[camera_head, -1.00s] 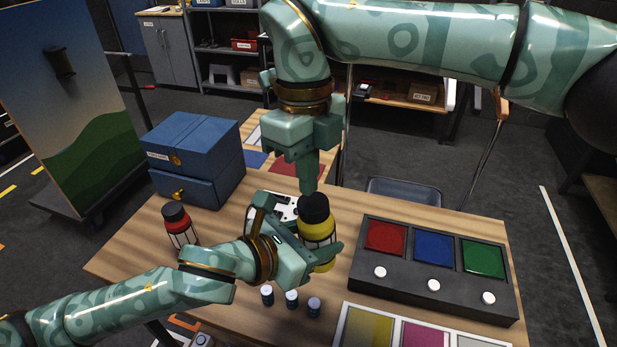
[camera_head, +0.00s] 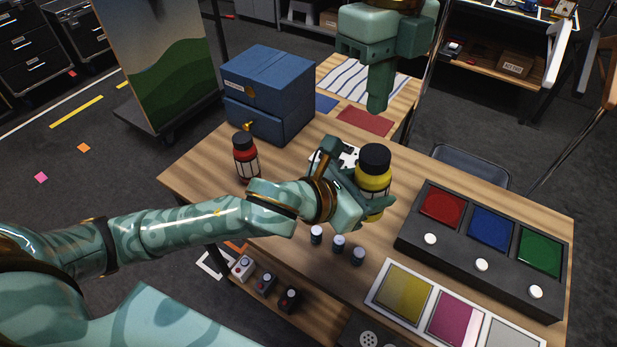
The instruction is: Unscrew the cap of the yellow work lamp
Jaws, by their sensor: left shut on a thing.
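The yellow work lamp (camera_head: 373,181) is a yellow bottle-shaped body with a black cap (camera_head: 375,158) on top. It stands upright near the middle of the table. My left gripper (camera_head: 362,200) is shut around the lamp's body from the left, and its fingers hide part of it. I cannot tell whether the lamp's base touches the table. My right gripper (camera_head: 378,98) points down above and behind the cap in the picture, clear of it. Its fingers line up edge-on, so whether they are open or shut does not show.
A red lamp with a black cap (camera_head: 245,158) stands left of my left gripper. A blue drawer box (camera_head: 270,90) is behind it. A dark panel (camera_head: 415,245) with red, blue and green buttons is at right. Several small cylinders (camera_head: 338,243) stand in front.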

